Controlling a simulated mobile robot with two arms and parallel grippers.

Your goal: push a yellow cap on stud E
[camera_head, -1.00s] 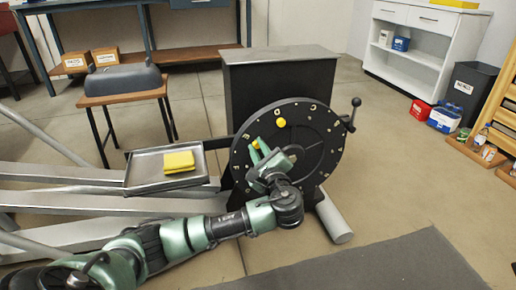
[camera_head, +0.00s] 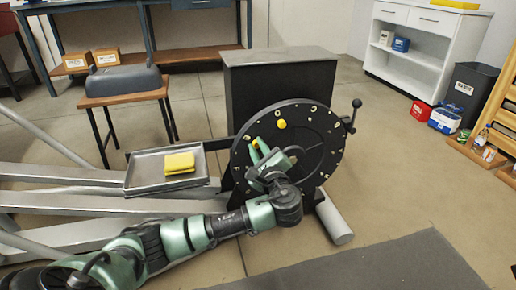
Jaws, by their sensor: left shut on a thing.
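The black round disc (camera_head: 318,150) stands upright with pale letters and small studs around its rim. One yellow cap (camera_head: 281,125) sits on the disc near its top left. My left gripper (camera_head: 258,147) is at the disc's left side, shut on another yellow cap (camera_head: 255,142), of which only a small part shows between the fingers. I cannot tell whether that cap touches a stud. Stud E cannot be picked out at this size, and my gripper and wrist hide part of the disc's lower left. My right gripper is not in view.
A metal tray (camera_head: 140,178) with a yellow block (camera_head: 180,163) lies left of the disc. A crank handle (camera_head: 354,112) sticks out at the disc's upper right. A dark cabinet (camera_head: 280,85) stands behind. A grey mat (camera_head: 390,265) lies on the floor in front.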

